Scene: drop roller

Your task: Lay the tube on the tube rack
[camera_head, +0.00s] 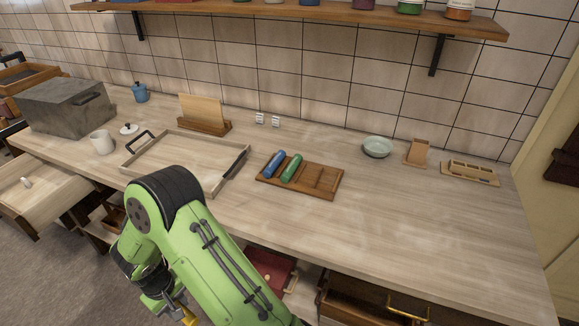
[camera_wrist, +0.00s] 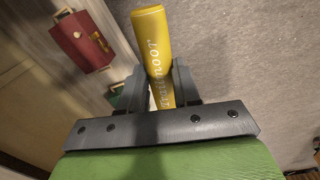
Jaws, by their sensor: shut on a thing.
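The gripper's end is low in front of the counter in the head view, where a bit of the yellow tube (camera_head: 187,309) shows below my arm. The brown tube rack (camera_head: 328,182) lies on the counter near the middle. A blue tube (camera_head: 274,164) and a green tube (camera_head: 291,168) lie side by side in its left part. The right part of the rack is empty.
A wooden tray (camera_head: 172,155) with dark handles lies left of the rack. An open drawer (camera_head: 32,190) juts out at left. The counter right of the rack is clear.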

